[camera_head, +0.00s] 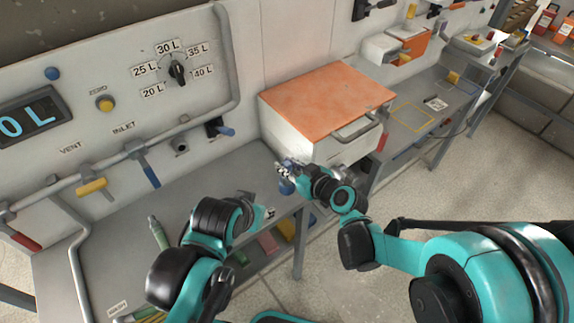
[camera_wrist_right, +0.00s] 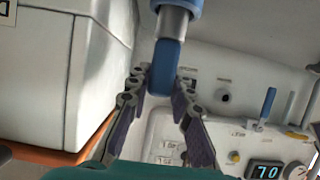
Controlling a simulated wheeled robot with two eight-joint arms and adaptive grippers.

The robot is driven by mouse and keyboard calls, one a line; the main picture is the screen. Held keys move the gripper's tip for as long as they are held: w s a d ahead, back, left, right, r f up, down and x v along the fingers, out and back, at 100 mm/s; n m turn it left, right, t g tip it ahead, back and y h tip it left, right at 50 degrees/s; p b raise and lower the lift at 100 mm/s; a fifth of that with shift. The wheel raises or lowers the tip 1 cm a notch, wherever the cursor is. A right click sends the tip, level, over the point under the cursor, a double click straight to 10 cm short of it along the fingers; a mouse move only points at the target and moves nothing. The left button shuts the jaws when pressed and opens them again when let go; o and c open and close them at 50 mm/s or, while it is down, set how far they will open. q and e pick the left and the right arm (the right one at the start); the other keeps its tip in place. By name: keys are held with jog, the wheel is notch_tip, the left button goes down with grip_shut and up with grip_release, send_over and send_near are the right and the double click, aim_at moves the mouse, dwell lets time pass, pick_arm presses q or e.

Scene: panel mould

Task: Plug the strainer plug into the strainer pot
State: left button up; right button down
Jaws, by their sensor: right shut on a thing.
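My right gripper (camera_head: 284,172) is above the right end of the bench, in front of the white box. In the right wrist view its fingers (camera_wrist_right: 160,80) are shut on the blue end of a blue and grey cylindrical piece, which I take for the strainer plug (camera_wrist_right: 168,58). In the head view the plug (camera_head: 286,187) is mostly hidden by the gripper. A grey round socket on the wall pipe, likely the strainer pot (camera_head: 180,145), is left of and apart from the plug; its dark mouth also shows in the wrist view (camera_wrist_right: 223,97). My left gripper (camera_head: 258,205) is low over the bench's front edge; its fingers are unclear.
A white box with an orange lid (camera_head: 325,100) stands right of the bench. A green-handled tool (camera_head: 158,234) lies on the grey bench (camera_head: 195,190).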

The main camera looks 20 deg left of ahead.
jog(key=shift+f+b, duration=1.05)
jog(key=shift+f, duration=0.15)
jog(key=c, duration=1.3)
grip_release()
jog(key=v, duration=1.2)
jog(key=shift+r, duration=0.1)
